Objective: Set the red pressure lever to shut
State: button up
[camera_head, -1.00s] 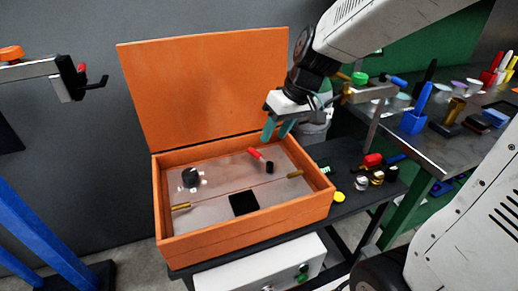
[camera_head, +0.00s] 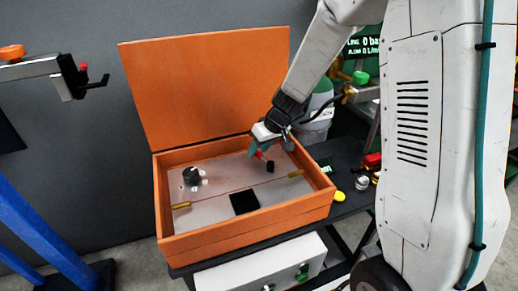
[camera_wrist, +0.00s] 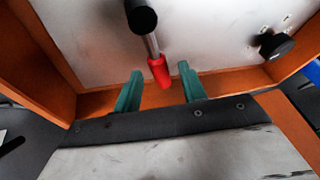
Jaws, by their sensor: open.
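The red pressure lever (camera_head: 259,155) sits on the pale panel inside the open orange box (camera_head: 222,233), toward the panel's back right. In the wrist view its red grip (camera_wrist: 159,71) is on a metal rod that runs to a black round hub (camera_wrist: 141,16). My gripper (camera_head: 257,151) is over the back right of the panel, at the lever. In the wrist view my gripper (camera_wrist: 160,86) is open, with one green finger on each side of the red grip and a gap on both sides. In the head view the gripper partly hides the lever.
The orange lid (camera_head: 205,85) stands open at the back. A black knob (camera_head: 191,175), a black square (camera_head: 244,202) and brass pieces (camera_head: 296,173) are on the panel. The box walls rise around it. A yellow button (camera_head: 339,196) is on the dark bench at right.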

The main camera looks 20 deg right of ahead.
jog(key=shift+a+f, duration=0.1)
jog(key=shift+f, duration=0.15)
jog(key=shift+c, duration=0.2)
grip_shut()
